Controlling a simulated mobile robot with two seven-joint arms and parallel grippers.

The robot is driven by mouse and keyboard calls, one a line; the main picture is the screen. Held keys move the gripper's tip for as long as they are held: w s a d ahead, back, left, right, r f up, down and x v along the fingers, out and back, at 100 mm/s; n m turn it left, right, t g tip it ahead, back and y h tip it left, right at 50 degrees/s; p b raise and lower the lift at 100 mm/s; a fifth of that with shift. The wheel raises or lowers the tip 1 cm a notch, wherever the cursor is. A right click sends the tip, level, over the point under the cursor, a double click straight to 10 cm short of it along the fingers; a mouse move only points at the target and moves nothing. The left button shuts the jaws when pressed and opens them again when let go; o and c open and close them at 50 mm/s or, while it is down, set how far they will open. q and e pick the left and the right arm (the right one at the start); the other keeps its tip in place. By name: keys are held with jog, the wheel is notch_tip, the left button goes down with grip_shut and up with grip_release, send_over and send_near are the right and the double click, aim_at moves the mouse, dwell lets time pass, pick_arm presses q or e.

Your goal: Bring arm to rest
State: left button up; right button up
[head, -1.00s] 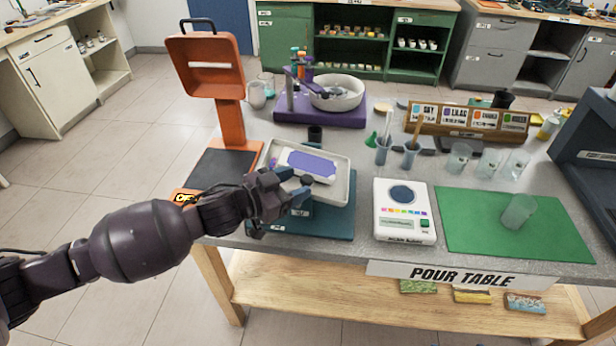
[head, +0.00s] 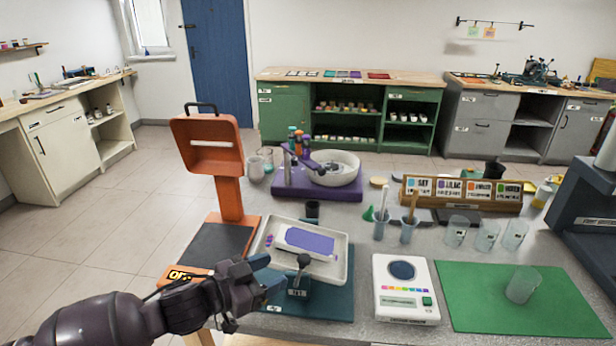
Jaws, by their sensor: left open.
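My left arm comes in from the lower left in the head view. My left gripper (head: 262,282) is open and empty. It is at the front left edge of the pour table, in front of the teal stand (head: 334,300). A black knob (head: 303,260) stands in front of the tray, just right of the gripper. I cannot tell whether the fingers touch the stand. My right gripper is not in view.
An orange frame (head: 230,195) stands left of the tray. A white scale (head: 404,315) and a green mat (head: 520,318) with a clear cup (head: 522,286) are to the right. A purple base with a bowl (head: 318,184) is behind. Open floor (head: 90,225) is at left.

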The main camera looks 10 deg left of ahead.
pick_arm(q)
jog(key=s+a+f+n+t+y, duration=0.3)
jog(key=s+a+f+n+y, duration=0.35)
jog(key=a+f+y, duration=0.35)
jog(key=s+a+f+n+g+y, duration=0.1)
jog(key=s+a+f, duration=0.4)
jog(key=s+f, duration=0.6)
jog(key=shift+s+n+g+y, duration=0.4)
jog(key=shift+s+n+g, duration=0.4)
jog(key=shift+s+n, duration=0.65)
jog(key=shift+a, duration=0.1)
